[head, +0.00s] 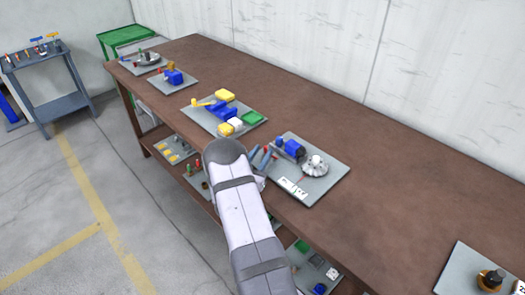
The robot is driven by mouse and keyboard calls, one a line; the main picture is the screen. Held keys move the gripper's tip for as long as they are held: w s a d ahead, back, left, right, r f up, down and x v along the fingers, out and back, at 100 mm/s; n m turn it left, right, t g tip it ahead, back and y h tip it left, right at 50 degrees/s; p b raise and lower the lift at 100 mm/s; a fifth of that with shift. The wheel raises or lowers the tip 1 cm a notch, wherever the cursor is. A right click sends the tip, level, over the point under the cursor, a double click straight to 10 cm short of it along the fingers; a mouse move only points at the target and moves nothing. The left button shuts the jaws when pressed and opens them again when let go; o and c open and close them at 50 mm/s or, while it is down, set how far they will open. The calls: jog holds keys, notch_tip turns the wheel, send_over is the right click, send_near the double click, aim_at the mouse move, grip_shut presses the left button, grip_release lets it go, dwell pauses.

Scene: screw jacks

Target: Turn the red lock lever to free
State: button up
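My gripper (264,157) is at the left edge of a grey plate (330,184) on the brown bench. Its two fingers show a gap between them and look open. On this plate are a blue block (294,149), a pale round dial-like part (315,166) and a white label card (292,187). A small red part (279,143) shows beside the blue block, just beyond the fingertips. It is too small to tell whether it is the lock lever or how it is turned. My arm hides the plate's near left side.
Another plate (207,119) with yellow, blue, white and green parts lies just beyond my gripper. More plates lie at the bench's far end, and one (462,270) at the near right. The bench (400,200) is clear between. A wall stands behind; a shelf below holds plates.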

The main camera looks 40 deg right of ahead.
jog(key=shift+w+d, duration=0.15)
jog(key=shift+d, duration=0.3)
grip_shut()
jog(key=shift+w+d+f+m+g+h+b, duration=0.2)
jog(key=shift+m+g+h+b, duration=0.2)
jog(key=shift+g+b, duration=0.3)
jog(key=shift+d+r+m+g+b, duration=0.1)
jog(key=shift+r+m+g+b, duration=0.05)
jog(key=shift+m+g+b, duration=0.35)
grip_release()
